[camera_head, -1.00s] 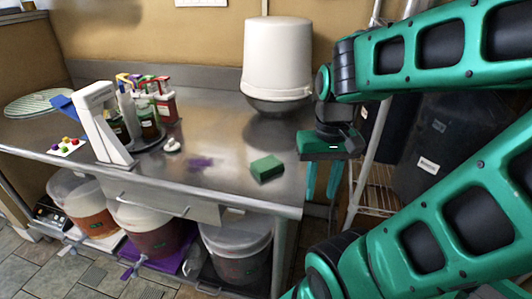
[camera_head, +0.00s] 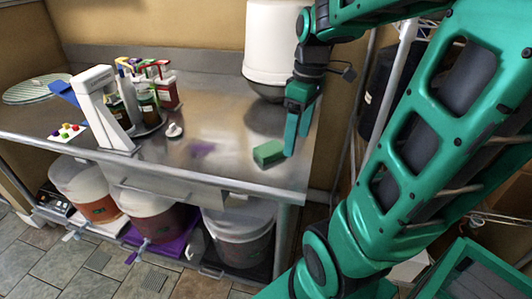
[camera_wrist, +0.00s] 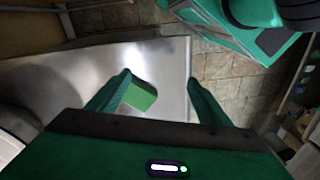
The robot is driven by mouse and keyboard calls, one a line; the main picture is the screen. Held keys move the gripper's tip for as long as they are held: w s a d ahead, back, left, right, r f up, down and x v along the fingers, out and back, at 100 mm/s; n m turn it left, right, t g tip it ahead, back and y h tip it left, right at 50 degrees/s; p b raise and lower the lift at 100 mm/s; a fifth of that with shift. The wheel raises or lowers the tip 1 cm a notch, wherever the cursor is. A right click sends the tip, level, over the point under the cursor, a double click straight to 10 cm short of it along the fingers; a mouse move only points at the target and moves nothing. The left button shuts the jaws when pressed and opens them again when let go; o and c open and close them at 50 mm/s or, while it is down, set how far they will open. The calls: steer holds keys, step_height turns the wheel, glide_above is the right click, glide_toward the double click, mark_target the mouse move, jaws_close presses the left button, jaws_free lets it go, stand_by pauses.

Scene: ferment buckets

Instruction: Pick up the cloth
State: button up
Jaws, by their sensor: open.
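A green block-shaped thing (camera_head: 268,153), possibly the folded cloth, lies on the steel table (camera_head: 225,165) near its front right corner. In the wrist view the green block (camera_wrist: 142,96) shows between my fingers, close to the left one, which hides part of it. My gripper (camera_head: 297,142) is open and empty, with its fingers pointing down just right of the block. It also shows in the wrist view (camera_wrist: 158,78). I cannot tell how far the fingertips are above the table. A flat purple patch (camera_head: 202,149) shows left of the block; cloth or reflection, I cannot tell.
A white container (camera_head: 270,45) stands behind my gripper. Several bottles (camera_head: 145,100) and a white stand (camera_head: 100,110) are on the left. Buckets (camera_head: 240,235) sit on the lower shelf. The table around the block is clear.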

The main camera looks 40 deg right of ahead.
mark_target(270, 148)
steer(key=w+d+r+n, duration=0.2)
steer(key=w+n, duration=0.8)
steer(key=n, duration=0.2)
steer(key=shift+y, duration=0.4)
steer(key=f, duration=0.3)
steer(key=a+f, duration=0.1)
steer(key=f, duration=0.3)
steer(key=a+f, duration=0.1)
steer(key=f, duration=0.3)
steer(key=shift+w, duration=0.15)
steer(key=shift+r, duration=0.1)
steer(key=c, duration=1.2)
steer(key=shift+r, duration=0.1)
step_height(270, 148, up, 4)
steer(key=shift+s+a+r, duration=0.75)
steer(key=shift+a+r, duration=0.4)
steer(key=shift+a, duration=0.65)
steer(key=shift+s+a+r, duration=0.8)
steer(key=shift+a+r, duration=0.3)
steer(key=shift+a, duration=0.75)
steer(key=shift+s+a+r, duration=0.75)
steer(key=shift+a+r, duration=0.4)
steer(key=shift+a, duration=0.65)
